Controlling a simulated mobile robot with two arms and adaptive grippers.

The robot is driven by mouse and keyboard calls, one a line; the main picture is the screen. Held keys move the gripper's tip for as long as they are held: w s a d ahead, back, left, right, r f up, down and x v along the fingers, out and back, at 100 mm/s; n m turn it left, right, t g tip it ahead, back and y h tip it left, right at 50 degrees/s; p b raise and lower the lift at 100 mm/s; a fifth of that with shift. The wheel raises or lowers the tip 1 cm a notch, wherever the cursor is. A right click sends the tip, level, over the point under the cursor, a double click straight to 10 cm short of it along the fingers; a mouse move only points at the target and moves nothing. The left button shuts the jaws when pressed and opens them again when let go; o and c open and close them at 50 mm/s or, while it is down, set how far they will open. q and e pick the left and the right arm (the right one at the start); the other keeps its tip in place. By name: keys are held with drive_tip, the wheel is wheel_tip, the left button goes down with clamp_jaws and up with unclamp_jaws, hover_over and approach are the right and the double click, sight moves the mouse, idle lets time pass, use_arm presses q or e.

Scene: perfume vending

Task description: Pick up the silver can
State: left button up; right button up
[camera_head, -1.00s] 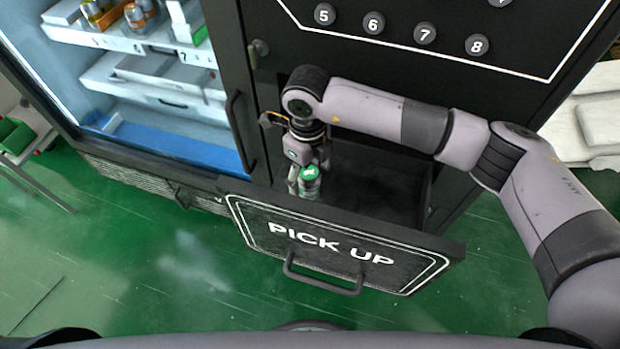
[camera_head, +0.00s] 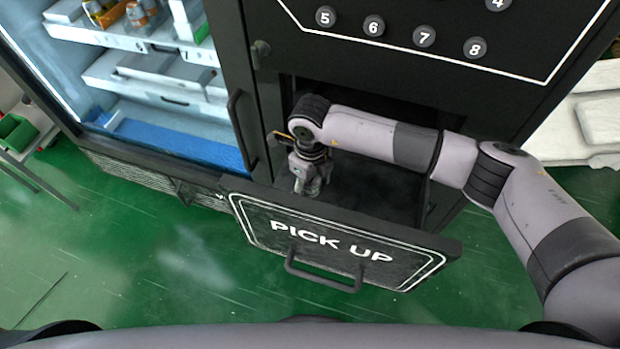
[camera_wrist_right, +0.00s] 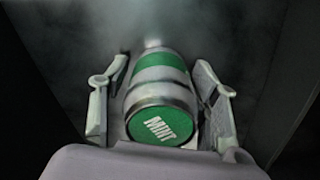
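The silver can (camera_wrist_right: 160,78), with a green band and a green end marked MINT, lies between the fingers of my right gripper (camera_wrist_right: 160,70) in the right wrist view. The fingers stand on both sides of it, with a narrow gap on the left; contact on the right is unclear. In the head view my right gripper (camera_head: 311,184) reaches down into the open pick-up compartment (camera_head: 375,190), just behind its flap. There the can is mostly hidden by the gripper and hard to make out. My left gripper is not in view.
The PICK UP flap (camera_head: 340,262) with its handle (camera_head: 322,275) hangs open in front of the compartment. Dark compartment walls close in around my right gripper. A lit display cabinet (camera_head: 165,75) stands to the left. Numbered buttons (camera_head: 424,36) are above. The green floor in front is clear.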

drive_tip(key=c, duration=1)
drive_tip(key=shift+r, duration=0.1)
